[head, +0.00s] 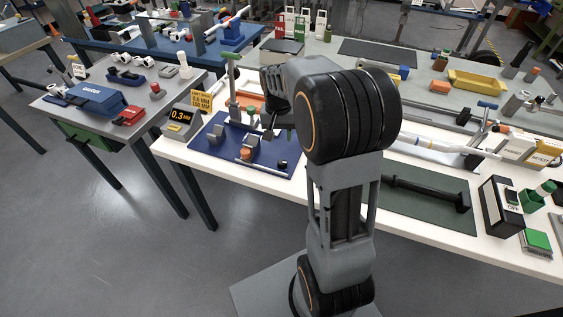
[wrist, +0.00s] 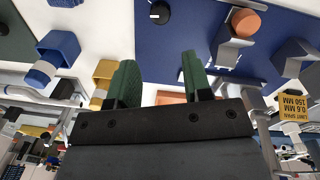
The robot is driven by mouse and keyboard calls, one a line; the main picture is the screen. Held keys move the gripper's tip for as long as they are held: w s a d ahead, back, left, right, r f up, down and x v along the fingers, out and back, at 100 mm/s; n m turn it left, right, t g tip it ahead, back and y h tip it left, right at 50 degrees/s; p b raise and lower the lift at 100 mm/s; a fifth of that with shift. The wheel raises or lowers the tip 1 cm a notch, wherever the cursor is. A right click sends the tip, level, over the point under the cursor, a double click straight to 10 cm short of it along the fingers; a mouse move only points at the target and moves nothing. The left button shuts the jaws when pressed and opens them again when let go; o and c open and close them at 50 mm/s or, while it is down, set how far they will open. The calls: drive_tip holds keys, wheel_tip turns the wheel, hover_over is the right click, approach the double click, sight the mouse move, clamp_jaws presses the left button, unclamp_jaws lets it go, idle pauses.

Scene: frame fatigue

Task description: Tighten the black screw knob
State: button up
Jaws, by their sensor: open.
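The black screw knob (head: 283,163) is a small round knob near the front right corner of the blue board (head: 207,163). In the wrist view the black knob (wrist: 160,12) has a white mark and shows at the top edge, beyond my fingertips. My gripper (wrist: 155,62) is open, its two green-padded fingers apart with nothing between them. In the head view my gripper (head: 268,134) is over the back right part of the board, partly hidden by my arm, and apart from the knob.
An orange knob (head: 245,153) and grey brackets (wrist: 228,45) stand on the board near the black knob. A green mat with a black bar (head: 428,191) lies right of my arm.

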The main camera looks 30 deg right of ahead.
sight(282, 162)
drive_tip(key=f, duration=1.2)
drive_tip(key=shift+s+d+f, duration=0.15)
drive_tip(key=shift+d+f, duration=0.15)
drive_tip(key=c, duration=0.7)
drive_tip(key=shift+o, duration=0.2)
